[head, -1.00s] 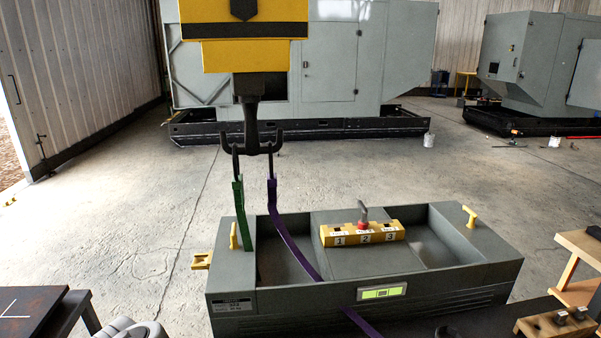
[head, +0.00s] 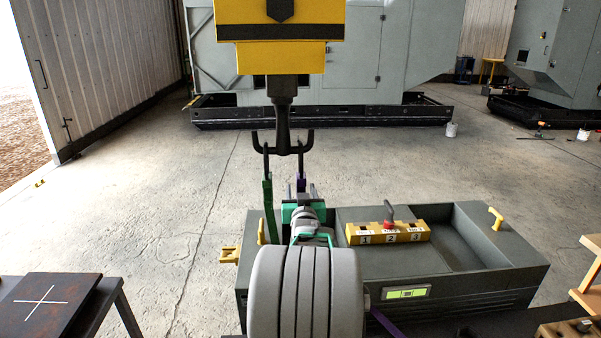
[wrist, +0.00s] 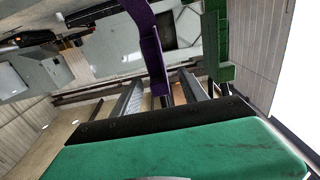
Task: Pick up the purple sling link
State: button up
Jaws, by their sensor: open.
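The purple sling link (head: 301,184) hangs from the right side of the dark hook bar (head: 283,147). My arm hides most of it in the head view; a lower purple strip (head: 385,324) shows at the tray's front. My gripper (head: 301,191) is at the sling's upper part, just below the hook bar. In the wrist view the purple sling (wrist: 150,45) comes down between the two open fingers of my gripper (wrist: 162,84). I cannot tell whether either finger touches it. The green sling (head: 268,205) hangs to the left and also shows in the wrist view (wrist: 216,40).
A grey tray (head: 524,262) stands below, with a yellow numbered block (head: 388,236) and red shackle (head: 389,213) on it. The yellow hoist block (head: 281,35) is overhead. A dark plate with a white cross (head: 42,300) lies at left.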

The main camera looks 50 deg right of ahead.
aim_at(301, 185)
jog(key=p+x, duration=0.2)
jog(key=x, duration=0.3)
jog(key=shift+d+f, duration=0.15)
jog(key=shift+d, duration=0.1)
jog(key=shift+a, duration=0.1)
grip_shut()
dwell(0.3)
